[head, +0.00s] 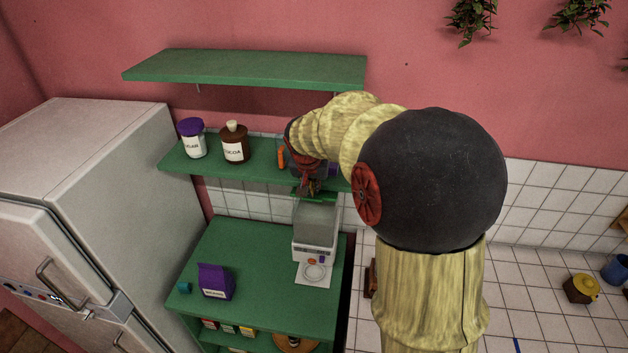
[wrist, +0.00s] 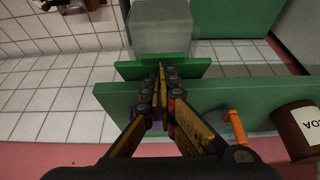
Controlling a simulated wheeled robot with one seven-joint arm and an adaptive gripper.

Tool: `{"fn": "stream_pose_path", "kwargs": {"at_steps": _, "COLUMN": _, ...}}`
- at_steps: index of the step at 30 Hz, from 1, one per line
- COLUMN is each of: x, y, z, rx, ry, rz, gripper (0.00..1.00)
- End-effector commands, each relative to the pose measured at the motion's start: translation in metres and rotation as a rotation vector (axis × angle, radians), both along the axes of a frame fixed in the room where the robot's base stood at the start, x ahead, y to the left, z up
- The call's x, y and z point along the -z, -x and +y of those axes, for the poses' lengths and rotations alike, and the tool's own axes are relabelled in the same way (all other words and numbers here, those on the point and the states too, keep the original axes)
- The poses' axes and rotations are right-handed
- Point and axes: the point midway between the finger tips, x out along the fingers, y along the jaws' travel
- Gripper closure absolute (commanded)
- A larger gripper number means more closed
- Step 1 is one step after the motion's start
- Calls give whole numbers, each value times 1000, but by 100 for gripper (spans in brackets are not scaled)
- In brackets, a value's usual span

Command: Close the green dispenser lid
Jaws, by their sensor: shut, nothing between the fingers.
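The dispenser (head: 314,238) is a pale box with a grey upper container, standing on the lower green counter. Its grey container also shows in the wrist view (wrist: 160,28). The green lid (head: 299,193) shows as a narrow strip at the container's back edge, apparently raised rather than lying over the top. In the wrist view the lid (wrist: 192,70) lies just beyond my fingertips, partly hidden by them. My gripper (head: 311,188) is shut and empty, right at the lid on its shelf side. Its fingertips (wrist: 160,68) are together; I cannot tell whether they touch the lid.
The middle green shelf (head: 265,165) lies close beside my gripper, holding a cocoa jar (head: 235,144), a purple-lidded jar (head: 192,138) and an orange item (wrist: 235,125). The upper shelf (head: 250,68) is above. A purple carton (head: 215,281) stands on the counter left of the dispenser.

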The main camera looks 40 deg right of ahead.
Motion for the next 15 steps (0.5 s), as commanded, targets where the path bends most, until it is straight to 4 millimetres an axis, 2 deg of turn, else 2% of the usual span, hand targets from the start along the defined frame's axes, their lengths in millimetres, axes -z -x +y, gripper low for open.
{"fn": "stream_pose_path", "kwargs": {"at_steps": 9, "x": 0, "y": 0, "z": 0, "rx": 0, "ry": 1, "rz": -1, "gripper": 100}}
{"fn": "stream_pose_path", "kwargs": {"at_steps": 15, "x": 9, "y": 1, "z": 2, "rx": -1, "ry": 20, "rz": -18, "gripper": 100}}
